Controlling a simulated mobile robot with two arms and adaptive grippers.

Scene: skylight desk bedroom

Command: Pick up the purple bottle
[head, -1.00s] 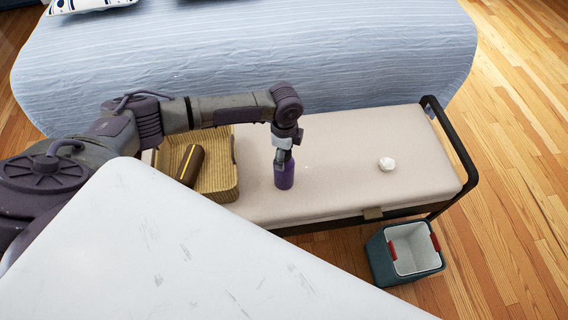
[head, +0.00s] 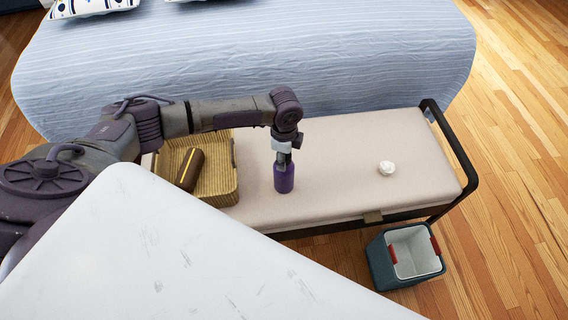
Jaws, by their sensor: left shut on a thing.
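The purple bottle (head: 284,180) is upright at the middle of the cream bench (head: 330,150), near its front side. My left gripper (head: 284,160) comes down on it from above and is shut on its top. The fingers hide the bottle's upper end. Whether the bottle's base touches the bench is hard to tell. My right gripper is not in view.
A woven basket (head: 229,192) holding a dark cylinder with a yellow stripe (head: 190,168) stands left of the bottle. A small white object (head: 386,168) lies on the bench to the right. A teal bin (head: 380,262) stands on the floor. A bed (head: 330,60) is behind.

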